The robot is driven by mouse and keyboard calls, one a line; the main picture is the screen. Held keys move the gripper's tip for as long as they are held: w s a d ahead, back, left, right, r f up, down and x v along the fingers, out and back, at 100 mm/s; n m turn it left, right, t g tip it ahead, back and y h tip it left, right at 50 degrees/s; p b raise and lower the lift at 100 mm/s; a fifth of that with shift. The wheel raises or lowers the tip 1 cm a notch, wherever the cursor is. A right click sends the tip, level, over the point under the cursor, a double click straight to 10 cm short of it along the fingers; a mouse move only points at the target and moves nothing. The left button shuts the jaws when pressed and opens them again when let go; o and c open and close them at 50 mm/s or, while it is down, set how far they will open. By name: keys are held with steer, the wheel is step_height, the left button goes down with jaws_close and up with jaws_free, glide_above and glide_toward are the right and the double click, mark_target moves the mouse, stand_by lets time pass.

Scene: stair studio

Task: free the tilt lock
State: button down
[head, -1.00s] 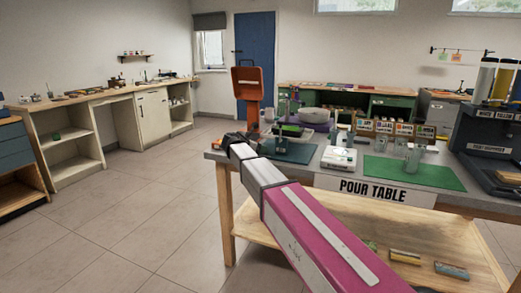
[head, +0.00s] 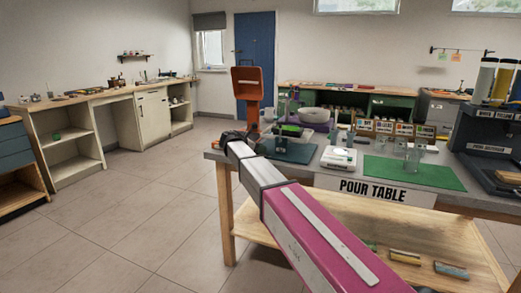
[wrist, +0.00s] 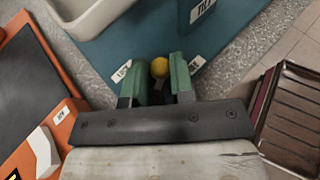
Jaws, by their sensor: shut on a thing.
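A round yellow knob (wrist: 160,68) sits between the green fingertips of my gripper (wrist: 158,75) in the wrist view. The gripper is shut on it. The knob's stem and base are hidden by the fingers. A small label (wrist: 122,72) lies left of the fingers and another (wrist: 196,65) lies right of them; the left one seems to read LOCK. A TILT label (wrist: 202,10) is on a dark blue-green part at the top. In the head view my gripper is at the table's left end, mostly hidden behind my arm.
An orange device (head: 247,80) stands at the table's left end; its orange body (wrist: 62,120) fills the left of the wrist view. A pale tray rim (wrist: 92,18) is at the top left. A brown ribbed tray (wrist: 292,115) is at right. The grey pour table (head: 345,182) carries cups and a scale.

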steer(key=shift+s+a+m+g+h, duration=0.15)
steer(key=shift+m+g+h, duration=0.65)
steer(key=shift+m+g, duration=0.65)
steer(key=c, duration=1)
jaws_free()
steer(key=v, duration=1)
steer(key=shift+a+r, duration=0.25)
steer(key=shift+a, duration=0.05)
